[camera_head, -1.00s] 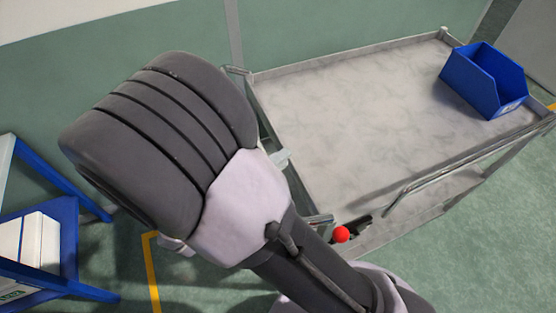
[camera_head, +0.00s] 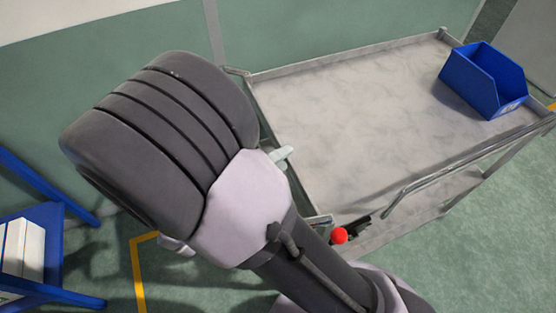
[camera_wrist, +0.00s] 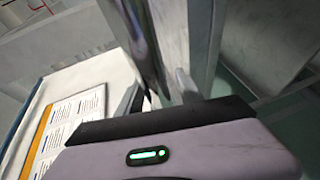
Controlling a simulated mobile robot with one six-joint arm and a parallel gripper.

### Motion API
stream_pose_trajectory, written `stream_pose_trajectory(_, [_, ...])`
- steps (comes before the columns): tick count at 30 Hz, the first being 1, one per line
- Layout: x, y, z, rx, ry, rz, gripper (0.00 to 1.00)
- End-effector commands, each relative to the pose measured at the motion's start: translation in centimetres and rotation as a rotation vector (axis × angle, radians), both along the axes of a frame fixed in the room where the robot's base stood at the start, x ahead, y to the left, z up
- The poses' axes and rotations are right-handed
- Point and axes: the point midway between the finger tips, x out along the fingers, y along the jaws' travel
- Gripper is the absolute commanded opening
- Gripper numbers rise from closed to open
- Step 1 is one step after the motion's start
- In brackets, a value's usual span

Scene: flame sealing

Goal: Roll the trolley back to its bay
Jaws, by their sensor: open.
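The trolley (camera_head: 350,110) has a grey marbled top with a raised metal rim and fills the right of the head view. A tube handle is at its near left end, largely behind my arm. A red knob (camera_head: 339,236) sits at its near corner. My gripper (camera_wrist: 160,92) is open at a metal tube (camera_wrist: 142,38) of the trolley in the wrist view; I cannot tell whether it touches. In the head view my arm hides most of the gripper. A yellow floor line (camera_head: 138,275) lies left of the trolley; whether it marks the bay is not clear.
A blue open bin (camera_head: 484,80) stands on the trolley's far right corner. A blue-framed stand (camera_head: 55,245) with white boxes is at the lower left. A green wall (camera_head: 310,30) runs behind the trolley. Green floor (camera_head: 500,240) is clear at the lower right.

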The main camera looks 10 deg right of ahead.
Motion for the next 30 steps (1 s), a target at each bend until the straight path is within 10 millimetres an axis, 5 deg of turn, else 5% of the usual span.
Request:
stream_pose_trajectory(13, [-0.5,0.8,0.2,0.000,0.000,0.005,0.43])
stream_pose_trajectory(30, [-9.4,11.8,3.0,0.000,0.001,0.003,0.43])
